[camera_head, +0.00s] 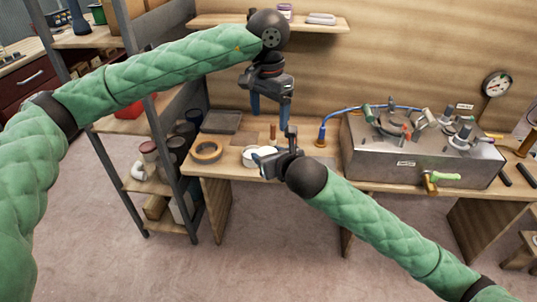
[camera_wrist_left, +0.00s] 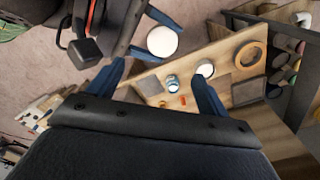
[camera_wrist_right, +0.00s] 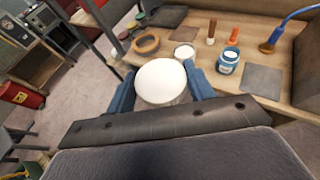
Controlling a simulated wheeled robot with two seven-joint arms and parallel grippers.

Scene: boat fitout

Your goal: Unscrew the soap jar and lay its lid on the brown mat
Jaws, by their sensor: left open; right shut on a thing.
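The soap jar (camera_wrist_right: 160,82), with a round white lid and a pale body, is between the fingers of my right gripper (camera_head: 270,160), which is shut on it. In the left wrist view its white lid (camera_wrist_left: 162,41) faces up, and I see no gap between lid and jar. My left gripper (camera_head: 270,114) is open and empty, pointing down above and behind the right one. The jar lies beyond its fingertips in the left wrist view.
On the bench stand a blue jar (camera_wrist_right: 228,61), a white-topped round tub (camera_wrist_right: 184,52), a tan ring (camera_head: 207,152) and a dark grey mat (camera_head: 221,121). A metal box with valves (camera_head: 420,150) is at the right. A shelf rack stands at the left.

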